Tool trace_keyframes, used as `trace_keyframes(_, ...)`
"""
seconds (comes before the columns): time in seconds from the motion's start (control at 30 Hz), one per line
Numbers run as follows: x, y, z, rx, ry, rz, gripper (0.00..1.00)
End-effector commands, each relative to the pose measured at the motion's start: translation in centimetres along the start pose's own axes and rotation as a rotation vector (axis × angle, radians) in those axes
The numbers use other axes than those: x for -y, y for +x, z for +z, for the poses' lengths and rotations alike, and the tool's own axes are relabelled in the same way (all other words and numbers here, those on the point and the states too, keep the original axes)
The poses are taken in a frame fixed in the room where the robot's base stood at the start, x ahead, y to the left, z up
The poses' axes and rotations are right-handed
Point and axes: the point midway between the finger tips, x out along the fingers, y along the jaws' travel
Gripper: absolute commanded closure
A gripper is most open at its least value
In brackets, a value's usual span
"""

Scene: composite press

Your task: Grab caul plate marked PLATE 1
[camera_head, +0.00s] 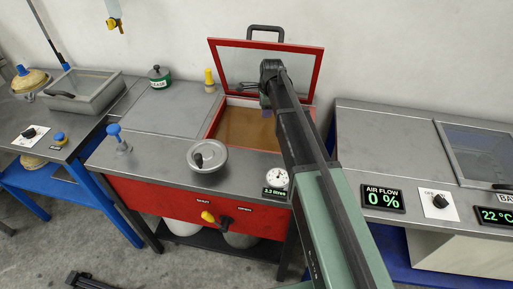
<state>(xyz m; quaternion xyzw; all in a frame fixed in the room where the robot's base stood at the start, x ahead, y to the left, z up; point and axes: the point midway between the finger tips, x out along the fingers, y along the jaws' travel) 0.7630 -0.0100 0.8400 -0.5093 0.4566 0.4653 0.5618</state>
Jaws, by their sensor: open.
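No marking PLATE 1 can be read in this view, and I cannot pick out a caul plate. My gripper (266,108) is small and partly hidden by my own dark arm. It is open and hangs over the open red-framed press box (216,118), in front of its raised lid. The inside of the box shows a flat brown surface (238,126). My arm hides the right part of the box.
The red-framed lid (316,75) stands raised behind my gripper. A round grey lid with a black knob (207,157), a gauge (277,179) and a green pot (159,78) stand on the steel top. A control bench (385,150) is at right.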

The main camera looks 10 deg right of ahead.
Motion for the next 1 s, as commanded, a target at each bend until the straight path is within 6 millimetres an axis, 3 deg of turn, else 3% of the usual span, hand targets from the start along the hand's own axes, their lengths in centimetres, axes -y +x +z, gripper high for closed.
trace_keyframes(0.1,-0.1,-0.3,0.0,0.003,0.165,-0.009,0.54)
trace_keyframes(0.27,-0.1,-0.1,0.1,0.003,0.208,-0.009,0.54)
trace_keyframes(0.53,-0.3,4.9,0.0,0.002,0.205,-0.009,0.54)
trace_keyframes(0.63,-0.2,5.8,0.0,0.002,0.204,-0.009,0.54)
trace_keyframes(0.77,-0.2,5.6,0.1,0.002,0.204,-0.009,0.54)
trace_keyframes(1.0,-0.5,10.0,0.1,0.002,0.204,-0.009,0.54)
